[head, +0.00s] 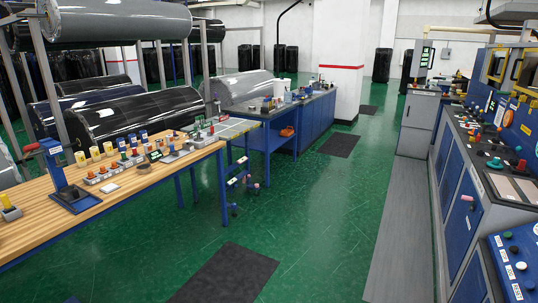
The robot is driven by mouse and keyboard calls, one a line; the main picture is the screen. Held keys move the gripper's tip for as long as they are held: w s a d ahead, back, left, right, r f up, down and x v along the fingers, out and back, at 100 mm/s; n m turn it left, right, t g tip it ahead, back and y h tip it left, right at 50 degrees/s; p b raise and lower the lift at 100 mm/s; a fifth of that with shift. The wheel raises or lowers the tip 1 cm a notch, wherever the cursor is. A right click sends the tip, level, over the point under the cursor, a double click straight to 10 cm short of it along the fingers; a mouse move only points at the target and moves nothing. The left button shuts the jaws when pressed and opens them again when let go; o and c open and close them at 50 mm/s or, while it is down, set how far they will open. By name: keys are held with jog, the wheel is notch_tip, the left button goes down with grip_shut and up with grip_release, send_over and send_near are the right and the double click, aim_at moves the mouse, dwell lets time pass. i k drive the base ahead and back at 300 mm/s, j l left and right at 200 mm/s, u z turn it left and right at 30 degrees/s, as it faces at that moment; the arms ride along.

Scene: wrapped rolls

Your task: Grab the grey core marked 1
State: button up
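I cannot make out a grey core marked 1; the small parts are too small for any number to be read. A wooden-topped workbench (140,200) with blue legs stands at the left. On it are several yellow cylinders (95,153) with pale labels, and blue ones (144,134) behind and to the right. Small grey blocks (105,172) with coloured tops stand in front of them. Another grey block with a yellow cylinder (9,202) is at the left edge. My gripper is not in view.
Control consoles (455,180) line the right. Green floor (310,215) with dark mats (225,275) is clear between.

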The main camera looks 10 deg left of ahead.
aim_at(159, 142)
jog(key=i+l, duration=0.1)
jog(key=i, duration=1.8)
jog(key=i+u, duration=0.4)
jog(key=i+l+u, duration=0.25)
jog(key=u, duration=0.2)
jog(key=i+l+u, duration=0.65)
jog(key=u, duration=0.15)
jog(key=i+l+u, duration=0.2)
jog(key=l+u, duration=0.2)
jog(key=l, duration=0.25)
jog(key=i+l+u, duration=0.2)
jog(key=l, duration=0.15)
jog(key=k, duration=0.05)
